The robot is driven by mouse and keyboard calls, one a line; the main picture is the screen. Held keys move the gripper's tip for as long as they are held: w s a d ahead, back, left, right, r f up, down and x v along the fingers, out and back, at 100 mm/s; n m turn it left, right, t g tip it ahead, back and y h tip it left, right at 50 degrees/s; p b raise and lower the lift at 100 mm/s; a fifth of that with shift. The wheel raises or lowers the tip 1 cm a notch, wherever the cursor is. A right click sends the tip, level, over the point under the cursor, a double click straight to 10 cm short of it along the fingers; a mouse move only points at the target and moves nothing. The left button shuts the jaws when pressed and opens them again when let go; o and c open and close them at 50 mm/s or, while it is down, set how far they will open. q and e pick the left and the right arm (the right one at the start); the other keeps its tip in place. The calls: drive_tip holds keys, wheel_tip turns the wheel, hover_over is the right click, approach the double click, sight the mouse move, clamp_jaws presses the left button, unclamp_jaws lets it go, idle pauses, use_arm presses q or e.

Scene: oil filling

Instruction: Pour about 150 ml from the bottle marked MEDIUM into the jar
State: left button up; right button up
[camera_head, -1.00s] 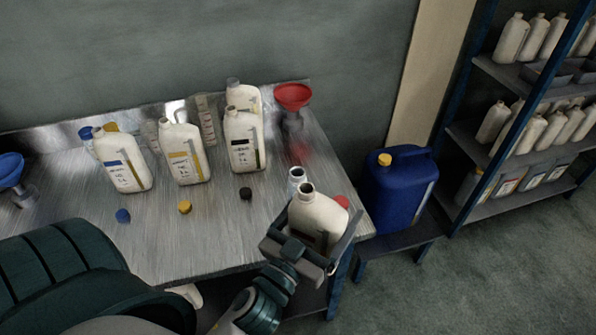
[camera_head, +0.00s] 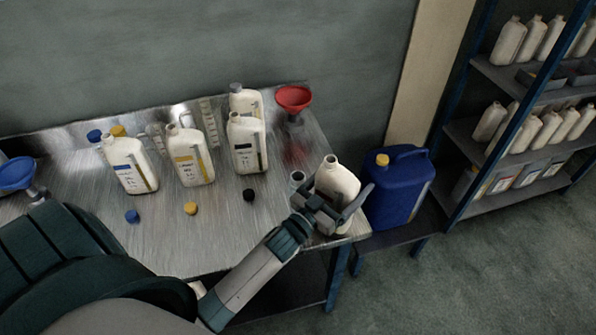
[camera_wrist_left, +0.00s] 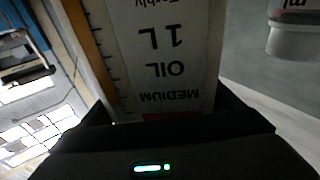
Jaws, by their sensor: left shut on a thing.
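My left gripper (camera_head: 322,212) is shut on a white bottle (camera_head: 338,180) near the right front corner of the metal table. The bottle is uncapped, mouth up and close to upright. I cannot tell whether its base touches the table. In the left wrist view its label (camera_wrist_left: 165,65) reads MEDIUM OIL 1 L, upside down. A small open jar (camera_head: 297,180) stands just left of the bottle, partly covered by the gripper. A pale container (camera_wrist_left: 295,40) with red marks shows at the wrist view's top right; I cannot tell if it is the jar. My right gripper is not seen.
White bottles with blue (camera_head: 132,167), yellow (camera_head: 190,157) and black (camera_head: 246,142) labels stand behind. Loose blue (camera_head: 132,216), yellow (camera_head: 191,208) and black (camera_head: 249,195) caps lie before them. A red funnel (camera_head: 294,99) and blue canister (camera_head: 400,190) are right.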

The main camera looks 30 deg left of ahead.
use_arm(q)
drive_tip(key=shift+w+a+r, duration=0.15)
drive_tip(key=shift+w+a, duration=0.05)
drive_tip(key=shift+w, duration=0.15)
